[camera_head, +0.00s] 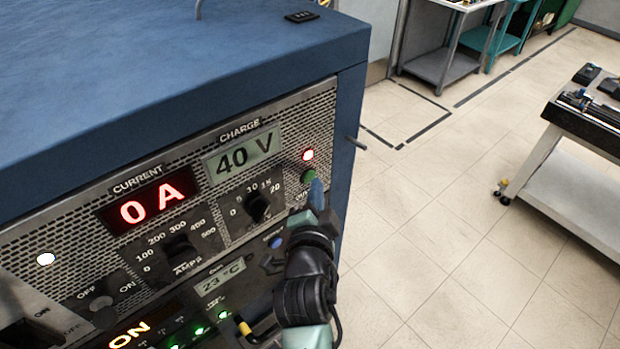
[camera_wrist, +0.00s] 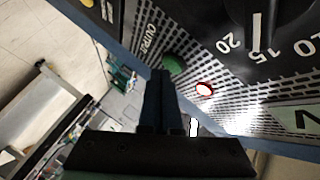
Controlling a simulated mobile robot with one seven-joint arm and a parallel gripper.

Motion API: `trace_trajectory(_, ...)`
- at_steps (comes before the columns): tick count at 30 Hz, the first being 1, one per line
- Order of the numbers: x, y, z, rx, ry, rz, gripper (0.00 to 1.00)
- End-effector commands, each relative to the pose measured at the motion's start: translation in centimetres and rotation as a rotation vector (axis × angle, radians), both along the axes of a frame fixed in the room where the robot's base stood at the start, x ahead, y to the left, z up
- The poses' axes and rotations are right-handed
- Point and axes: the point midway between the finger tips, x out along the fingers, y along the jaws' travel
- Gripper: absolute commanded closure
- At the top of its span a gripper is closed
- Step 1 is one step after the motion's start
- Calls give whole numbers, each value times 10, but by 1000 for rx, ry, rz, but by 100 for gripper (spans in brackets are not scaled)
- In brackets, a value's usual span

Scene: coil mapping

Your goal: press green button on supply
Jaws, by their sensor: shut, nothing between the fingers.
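The supply (camera_head: 70,225) is a blue cabinet with a perforated grey front panel. Its displays read "0 A" under CURRENT and "40 V" under CHARGE. The green button (camera_head: 308,176) is at the panel's right side, just below a lit red lamp (camera_head: 308,155). In the wrist view the green button (camera_wrist: 174,64) is beside the OUTPUT label, with the red lamp (camera_wrist: 205,89) near it. My gripper (camera_head: 316,190) is shut and empty, its blue fingertips just below the green button in the head view. In the wrist view the fingertips (camera_wrist: 160,75) overlap the button's edge; I cannot tell whether they touch it.
A small peg (camera_head: 357,143) sticks out of the cabinet's right side. A cart (camera_head: 575,185) stands at right, with clear floor between.

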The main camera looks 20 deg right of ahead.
Motion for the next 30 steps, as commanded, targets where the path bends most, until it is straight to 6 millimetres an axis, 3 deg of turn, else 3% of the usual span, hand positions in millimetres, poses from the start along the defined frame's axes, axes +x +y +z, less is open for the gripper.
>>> trace_trajectory(30, 8, 3, 0, 0, 0, 1, 100)
